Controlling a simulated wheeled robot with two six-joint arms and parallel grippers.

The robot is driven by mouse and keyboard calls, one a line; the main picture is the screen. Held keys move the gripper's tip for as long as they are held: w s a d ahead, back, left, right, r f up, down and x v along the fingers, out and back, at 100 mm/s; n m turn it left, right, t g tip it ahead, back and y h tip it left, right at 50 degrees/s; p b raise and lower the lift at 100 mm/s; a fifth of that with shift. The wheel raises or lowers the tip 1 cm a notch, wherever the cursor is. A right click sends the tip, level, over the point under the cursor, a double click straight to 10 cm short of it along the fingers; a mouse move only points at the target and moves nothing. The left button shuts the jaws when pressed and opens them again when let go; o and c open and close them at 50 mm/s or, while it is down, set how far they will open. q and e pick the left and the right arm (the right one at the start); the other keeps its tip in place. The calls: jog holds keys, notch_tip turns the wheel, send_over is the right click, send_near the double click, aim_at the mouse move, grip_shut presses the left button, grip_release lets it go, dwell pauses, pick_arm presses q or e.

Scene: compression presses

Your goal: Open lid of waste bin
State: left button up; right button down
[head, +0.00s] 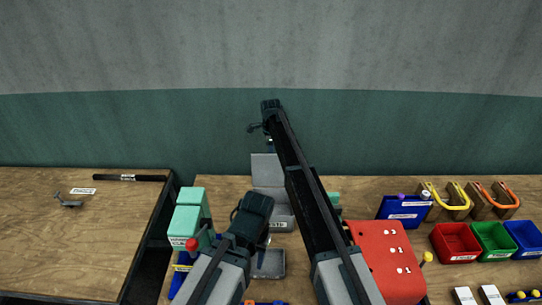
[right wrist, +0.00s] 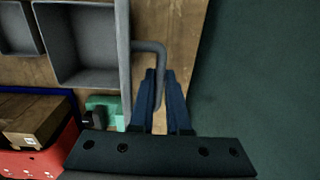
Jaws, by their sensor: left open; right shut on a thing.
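The grey waste bin (head: 284,224), with a partly hidden label on its front, stands at the middle of the table, behind my left wrist. Its grey lid (head: 264,165) stands raised at the back of the bin. In the right wrist view the lid (right wrist: 124,60) shows almost edge-on beside the open bin (right wrist: 80,45). My right gripper (right wrist: 160,78) is shut on the lid's bent grey handle (right wrist: 150,47). In the head view it (head: 268,142) is mostly hidden by its arm. My left gripper (head: 265,241) is open above the table in front of the bin.
A grey tray (head: 270,264) lies below the left gripper. A mint-green press (head: 190,216) stands left, a red press (head: 388,262) right. Blue, green and red bins (head: 456,242) stand further right. A second table (head: 70,235) at left is mostly clear.

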jog(key=shift+w+d, duration=0.1)
jog(key=shift+w, duration=0.4)
jog(key=c, duration=1.3)
grip_release()
jog(key=o, duration=0.4)
jog(key=shift+w+f, duration=0.3)
pick_arm(q)
jog(key=shift+w+f, duration=0.1)
jog(key=shift+w, duration=0.2)
pick_arm(e)
jog(key=shift+s+r, duration=0.1)
jog(key=shift+s, duration=0.05)
jog(key=shift+s, duration=0.1)
pick_arm(q)
notch_tip(320, 180, up, 14)
jog(key=p, duration=1.3)
jog(key=shift+p, duration=0.4)
pick_arm(e)
jog(key=r, duration=0.9)
jog(key=s+r, duration=0.1)
jog(key=r, duration=0.3)
jog(key=shift+r, duration=0.35)
pick_arm(q)
jog(key=shift+f, duration=0.15)
pick_arm(e)
jog(key=shift+w, duration=0.1)
